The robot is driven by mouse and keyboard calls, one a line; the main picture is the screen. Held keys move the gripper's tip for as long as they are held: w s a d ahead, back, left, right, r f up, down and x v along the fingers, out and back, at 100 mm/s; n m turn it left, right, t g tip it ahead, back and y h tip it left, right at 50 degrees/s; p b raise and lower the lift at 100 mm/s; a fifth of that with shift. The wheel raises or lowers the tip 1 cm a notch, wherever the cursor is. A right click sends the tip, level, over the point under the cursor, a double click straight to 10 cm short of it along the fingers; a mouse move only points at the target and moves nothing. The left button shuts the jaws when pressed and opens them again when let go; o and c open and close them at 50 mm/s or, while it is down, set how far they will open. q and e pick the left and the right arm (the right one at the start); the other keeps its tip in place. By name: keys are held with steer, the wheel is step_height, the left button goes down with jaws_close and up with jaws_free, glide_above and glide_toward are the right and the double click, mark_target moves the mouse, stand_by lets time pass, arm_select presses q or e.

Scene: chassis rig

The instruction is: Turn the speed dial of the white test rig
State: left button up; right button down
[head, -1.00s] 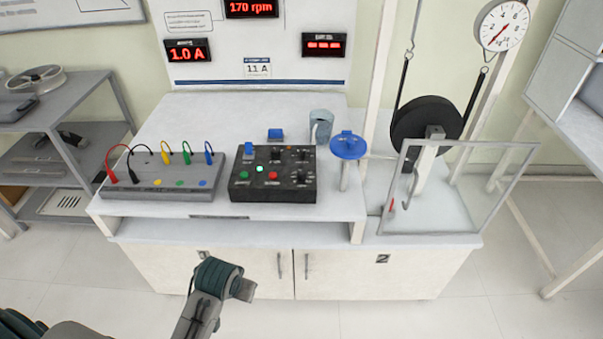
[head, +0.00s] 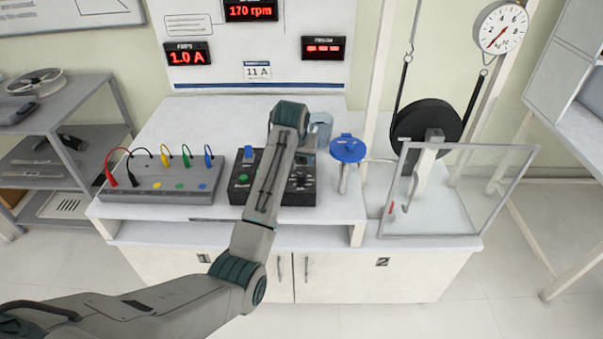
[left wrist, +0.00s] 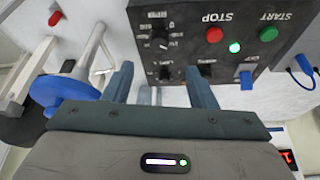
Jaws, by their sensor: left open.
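The white test rig (head: 180,128) carries a black control box (head: 302,194), which also fills the top of the left wrist view (left wrist: 190,12). There the box shows a black dial (left wrist: 159,37) with a marked scale and a second black knob (left wrist: 166,72) nearer the fingers. Their upside-down labels are too small to read surely, so I cannot tell which is the speed dial. My left gripper (left wrist: 160,78) is open and empty, its fingers over the box edge near that second knob. In the head view my left arm hides much of the box. My right gripper is not in view.
A red stop button (left wrist: 214,34) and green start button (left wrist: 269,34) sit on the box. A blue handwheel (head: 348,149) stands close by, and a grey cup (head: 321,124) is behind. A grey socket board (head: 165,190) with cables lies left. A clear guard (head: 460,195) stands right.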

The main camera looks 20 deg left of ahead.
mark_target(302, 175)
arm_select(q)
steer(key=p+x, duration=0.1)
steer(key=x, duration=0.9)
steer(key=shift+w+f+p, duration=0.2)
steer(key=shift+w+p, duration=0.1)
steer(key=shift+p, duration=0.05)
steer(key=c, duration=1)
